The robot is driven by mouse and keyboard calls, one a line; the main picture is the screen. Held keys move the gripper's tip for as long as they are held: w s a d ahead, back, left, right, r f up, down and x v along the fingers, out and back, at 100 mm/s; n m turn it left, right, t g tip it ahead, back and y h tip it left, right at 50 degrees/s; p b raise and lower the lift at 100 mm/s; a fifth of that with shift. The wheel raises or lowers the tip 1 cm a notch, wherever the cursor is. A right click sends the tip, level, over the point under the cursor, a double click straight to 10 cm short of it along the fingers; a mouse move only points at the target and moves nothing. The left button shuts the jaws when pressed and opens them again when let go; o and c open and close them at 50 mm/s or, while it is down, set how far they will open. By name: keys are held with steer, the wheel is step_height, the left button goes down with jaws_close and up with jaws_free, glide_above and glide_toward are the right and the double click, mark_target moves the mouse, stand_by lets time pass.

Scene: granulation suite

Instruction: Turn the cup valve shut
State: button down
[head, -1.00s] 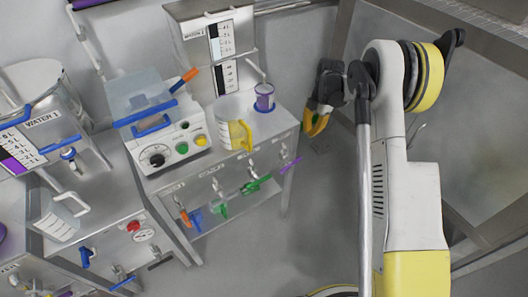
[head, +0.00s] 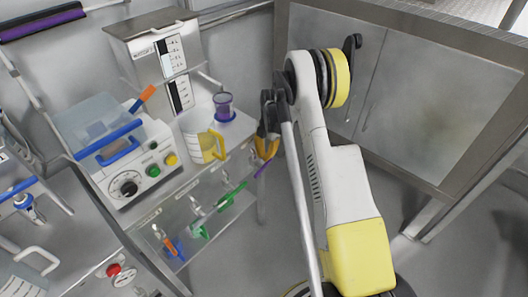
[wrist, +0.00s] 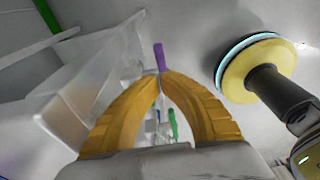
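Several small valves line the front of the metal bench, with orange, blue, green and purple handles. Their labels are too small to read, so I cannot tell for sure which is the cup valve. The purple handle (head: 264,167) is at the right end, below the clear cup with purple contents (head: 223,106). My gripper (head: 267,157) is close by that handle, pointing down. In the wrist view, the yellow fingertips (wrist: 161,74) come together, and the purple handle (wrist: 159,57) shows just beyond them. I cannot tell whether they touch it.
A yellow-handled jug (head: 203,146) and a white control box (head: 131,183) stand on the bench. A green valve handle (head: 232,196) is left of the purple one. A steel cabinet (head: 400,105) stands at the right. Grey floor lies between.

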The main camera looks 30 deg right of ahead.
steer(key=shift+w+d+f+b, duration=0.1)
steer(key=shift+d+f+b, duration=0.05)
steer(key=shift+f, duration=0.35)
steer(key=shift+d+f+b, duration=0.1)
steer(key=shift+f+b, duration=0.05)
steer(key=shift+f, duration=0.3)
steer(key=shift+d+f, duration=0.15)
steer(key=shift+f, duration=0.2)
steer(key=shift+w+d+f+b, duration=0.2)
steer(key=shift+d+f+b, duration=0.25)
steer(key=shift+b, duration=0.2)
steer(key=shift+a, duration=0.1)
steer(key=shift+r, duration=0.1)
